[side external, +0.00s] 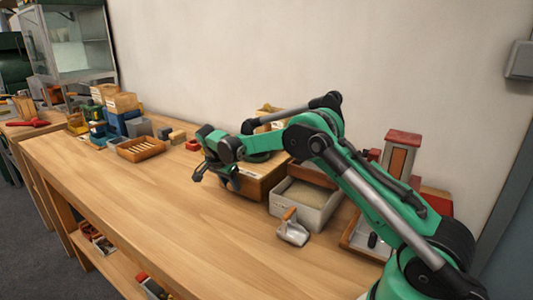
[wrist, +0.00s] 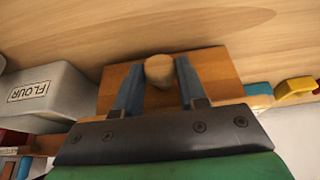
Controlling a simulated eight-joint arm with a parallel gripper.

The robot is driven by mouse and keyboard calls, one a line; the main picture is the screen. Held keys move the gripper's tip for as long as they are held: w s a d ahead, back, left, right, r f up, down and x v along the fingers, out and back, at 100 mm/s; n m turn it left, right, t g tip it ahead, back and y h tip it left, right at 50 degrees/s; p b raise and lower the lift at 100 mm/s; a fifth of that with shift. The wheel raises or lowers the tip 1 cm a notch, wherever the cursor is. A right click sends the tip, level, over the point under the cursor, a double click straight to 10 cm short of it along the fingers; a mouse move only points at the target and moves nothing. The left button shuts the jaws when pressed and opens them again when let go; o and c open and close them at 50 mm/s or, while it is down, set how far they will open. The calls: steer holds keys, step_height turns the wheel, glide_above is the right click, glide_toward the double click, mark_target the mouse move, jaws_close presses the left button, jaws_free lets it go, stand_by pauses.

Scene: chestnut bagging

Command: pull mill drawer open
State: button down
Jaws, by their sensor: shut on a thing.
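The mill (side external: 268,178) is a wooden box on the bench, partly hidden behind my arm in the side view. In the wrist view its wooden body (wrist: 215,72) fills the middle, with a round pale wooden drawer knob (wrist: 158,70) on it. My gripper (wrist: 157,80) has one finger on each side of the knob and is shut on it. In the side view my gripper (side external: 213,178) is low at the mill's left side, just above the bench. The drawer's seam is hidden, so I cannot tell how far it is out.
The grey flour bin (wrist: 45,95) stands beside the mill; the side view shows it (side external: 302,214) with a metal scoop (side external: 293,231) in front. A wooden tray (side external: 140,149) lies farther left. The bench top (side external: 150,210) before the mill is clear.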

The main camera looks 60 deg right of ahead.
steer(key=shift+s, duration=0.1)
steer(key=a, duration=1.1)
steer(key=c, duration=0.5)
jaws_free()
steer(key=shift+r, duration=0.1)
steer(key=v, duration=0.5)
steer(key=shift+a+r, duration=0.15)
steer(key=shift+r, duration=0.1)
